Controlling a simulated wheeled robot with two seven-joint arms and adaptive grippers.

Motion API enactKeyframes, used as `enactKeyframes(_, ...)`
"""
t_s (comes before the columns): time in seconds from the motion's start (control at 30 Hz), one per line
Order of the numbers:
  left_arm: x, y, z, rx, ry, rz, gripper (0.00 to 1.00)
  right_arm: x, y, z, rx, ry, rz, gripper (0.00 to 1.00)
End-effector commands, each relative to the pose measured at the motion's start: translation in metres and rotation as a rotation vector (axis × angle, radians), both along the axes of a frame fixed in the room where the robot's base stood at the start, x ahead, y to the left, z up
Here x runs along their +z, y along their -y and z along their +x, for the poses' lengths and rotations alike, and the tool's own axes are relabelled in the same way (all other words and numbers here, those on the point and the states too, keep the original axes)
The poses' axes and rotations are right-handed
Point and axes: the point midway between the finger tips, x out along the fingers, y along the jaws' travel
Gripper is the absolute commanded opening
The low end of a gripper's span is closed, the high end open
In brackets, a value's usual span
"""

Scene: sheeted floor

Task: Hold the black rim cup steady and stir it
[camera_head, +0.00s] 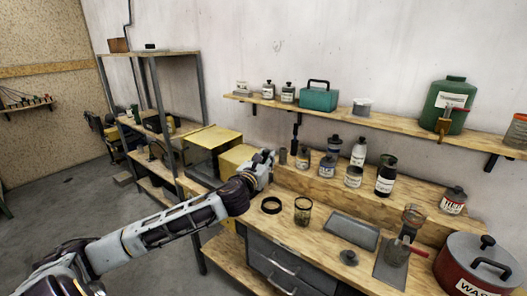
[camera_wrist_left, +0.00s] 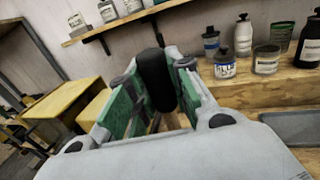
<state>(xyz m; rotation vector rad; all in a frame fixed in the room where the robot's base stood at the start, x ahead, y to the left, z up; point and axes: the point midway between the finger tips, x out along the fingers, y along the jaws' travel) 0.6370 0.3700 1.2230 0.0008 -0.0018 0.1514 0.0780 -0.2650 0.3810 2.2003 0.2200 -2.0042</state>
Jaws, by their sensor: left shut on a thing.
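A clear cup with a black rim (camera_head: 303,210) stands upright on the wooden bench, with something dark in it. A black ring (camera_head: 271,205) lies on the bench just left of the cup. My left gripper (camera_head: 265,158) is above the bench, behind and to the left of the cup and apart from it. In the left wrist view its green-padded fingers (camera_wrist_left: 152,88) are shut on a dark, rounded, upright thing (camera_wrist_left: 154,72). My right gripper is not in view.
Several bottles and jars, such as a black bottle (camera_head: 386,178), stand on the raised step behind. A grey tray (camera_head: 352,230), a small dark lid (camera_head: 348,257) and a red waste can (camera_head: 475,270) are to the right. A yellow box (camera_head: 212,148) is behind my arm.

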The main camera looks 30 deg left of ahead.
Motion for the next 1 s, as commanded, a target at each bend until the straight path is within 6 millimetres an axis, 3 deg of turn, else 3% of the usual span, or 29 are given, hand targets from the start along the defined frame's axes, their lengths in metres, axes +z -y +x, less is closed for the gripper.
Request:
enactKeyframes(0.4, -0.08, 0.054, -0.031, -0.053, -0.006, -0.004, 0.0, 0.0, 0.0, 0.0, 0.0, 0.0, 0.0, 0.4)
enactKeyframes(1.0, -0.183, 0.126, -0.072, -0.124, -0.003, -0.002, 0.0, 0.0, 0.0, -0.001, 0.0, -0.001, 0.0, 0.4)
